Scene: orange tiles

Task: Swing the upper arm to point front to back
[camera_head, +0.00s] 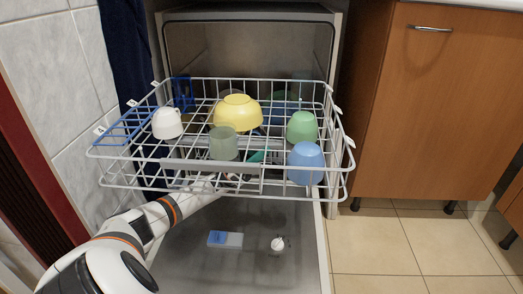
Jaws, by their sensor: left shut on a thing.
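The upper rack (110,153) of the dishwasher is pulled out, with white wires and dishes in it. My left arm comes in from the lower left and reaches under the rack. My left gripper (232,177) is below the rack's front middle, partly hidden behind the wires and the grey front bar. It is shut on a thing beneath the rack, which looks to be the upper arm. The upper arm is mostly hidden by the rack and dishes, so I cannot tell its direction. My right gripper is not in view.
The rack holds a white cup (167,123), yellow bowl (237,112), grey-green cup (223,143), green cup (302,127) and blue cup (306,163). The open door (190,262) lies below. A wooden cabinet (440,110) stands right; floor there is clear.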

